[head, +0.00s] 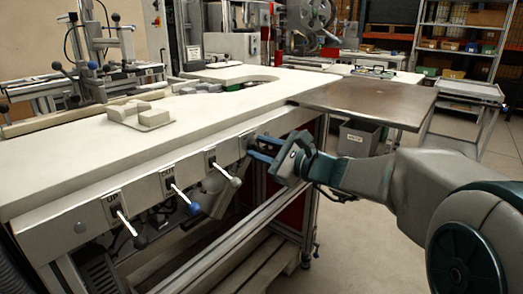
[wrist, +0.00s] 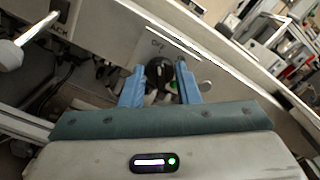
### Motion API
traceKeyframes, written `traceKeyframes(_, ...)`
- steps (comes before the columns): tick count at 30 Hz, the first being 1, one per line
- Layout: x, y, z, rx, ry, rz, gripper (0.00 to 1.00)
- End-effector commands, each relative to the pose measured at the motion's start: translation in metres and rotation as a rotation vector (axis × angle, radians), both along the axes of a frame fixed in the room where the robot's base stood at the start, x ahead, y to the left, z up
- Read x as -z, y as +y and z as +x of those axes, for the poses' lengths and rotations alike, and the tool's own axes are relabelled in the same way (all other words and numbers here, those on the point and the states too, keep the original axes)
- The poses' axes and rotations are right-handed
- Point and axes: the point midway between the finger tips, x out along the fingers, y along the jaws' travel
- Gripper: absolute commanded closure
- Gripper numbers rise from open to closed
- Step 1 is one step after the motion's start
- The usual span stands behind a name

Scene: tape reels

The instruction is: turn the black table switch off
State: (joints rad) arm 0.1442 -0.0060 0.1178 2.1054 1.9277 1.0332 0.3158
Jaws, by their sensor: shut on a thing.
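The black table switch (wrist: 159,70) is a round dark knob on the pale front panel of the table, beside a label that appears to read OFF. In the wrist view it sits between the two blue fingers of my gripper (wrist: 160,88), which are shut on it.
Left along the panel are levers with a black knob (head: 140,242), a blue knob (head: 194,209) and a pale knob (head: 236,182). The white tabletop (head: 70,165) lies above. A brown metal plate (head: 370,98) extends right. Open floor lies at the lower right.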

Motion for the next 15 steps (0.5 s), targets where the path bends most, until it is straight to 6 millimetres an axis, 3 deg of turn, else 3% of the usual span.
traceKeyframes(5, 0.0017, -0.0029, 0.0012, 0.008, 0.004, -0.002, 0.94)
traceKeyframes(6, 0.0017, -0.0029, 0.0012, 0.008, 0.004, -0.002, 0.6)
traceKeyframes(7, 0.0017, -0.0027, 0.0012, 0.007, 0.004, -0.001, 0.52)
traceKeyframes(15, 0.0007, 0.0001, 0.0, 0.001, 0.002, 0.001, 0.5)
